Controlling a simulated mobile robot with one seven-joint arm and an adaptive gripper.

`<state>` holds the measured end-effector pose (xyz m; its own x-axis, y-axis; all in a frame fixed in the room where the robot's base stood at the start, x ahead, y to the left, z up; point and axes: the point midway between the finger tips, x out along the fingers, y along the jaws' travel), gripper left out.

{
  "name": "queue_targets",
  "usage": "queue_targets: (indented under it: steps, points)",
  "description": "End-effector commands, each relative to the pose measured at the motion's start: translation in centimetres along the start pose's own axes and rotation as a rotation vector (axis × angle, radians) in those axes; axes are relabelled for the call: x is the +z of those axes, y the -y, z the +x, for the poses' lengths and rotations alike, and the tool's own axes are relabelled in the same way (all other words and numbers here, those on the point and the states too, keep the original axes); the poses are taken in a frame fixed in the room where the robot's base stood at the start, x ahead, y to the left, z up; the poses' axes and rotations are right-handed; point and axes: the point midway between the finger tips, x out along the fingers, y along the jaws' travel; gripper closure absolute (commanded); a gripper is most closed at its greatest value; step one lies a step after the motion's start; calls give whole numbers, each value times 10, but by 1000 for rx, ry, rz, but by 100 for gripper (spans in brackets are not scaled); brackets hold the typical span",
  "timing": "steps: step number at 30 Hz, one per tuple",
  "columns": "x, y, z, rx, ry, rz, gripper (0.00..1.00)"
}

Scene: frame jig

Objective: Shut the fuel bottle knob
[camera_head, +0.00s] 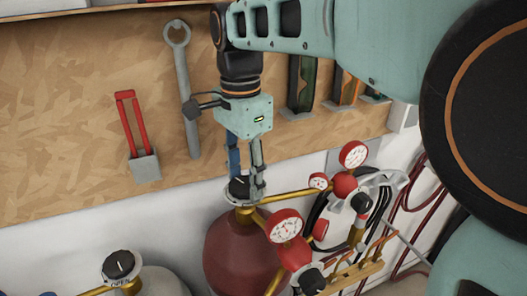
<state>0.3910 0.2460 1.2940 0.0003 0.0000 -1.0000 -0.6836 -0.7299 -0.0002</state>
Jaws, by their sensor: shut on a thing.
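The fuel bottle knob (238,187) is a dark round knob on top of a dark red bottle (238,258) in the head view. A brass fitting and light dial ring sit beneath it. My gripper (247,184) points down from above, with its fingers shut around the knob. The fingers hide part of the knob, so its exact turn position cannot be read.
A second black knob (118,264) sits on a pale bottle (160,282) at lower left. Red gauges (285,228) and brass pipes crowd the right side. Cables (410,215) hang further right. A wooden tool board (75,115) with a wrench (187,95) stands close behind my gripper.

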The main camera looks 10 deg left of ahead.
Motion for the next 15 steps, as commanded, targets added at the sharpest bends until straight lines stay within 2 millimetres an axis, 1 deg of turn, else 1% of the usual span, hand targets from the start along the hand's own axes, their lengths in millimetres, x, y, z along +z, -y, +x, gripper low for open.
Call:
queue_targets:
  steps: [6, 15]
  points:
    - [0, 0, 0, 0, -1, 184, 80]
    - [0, -1, 0, 0, 0, 362, 80]
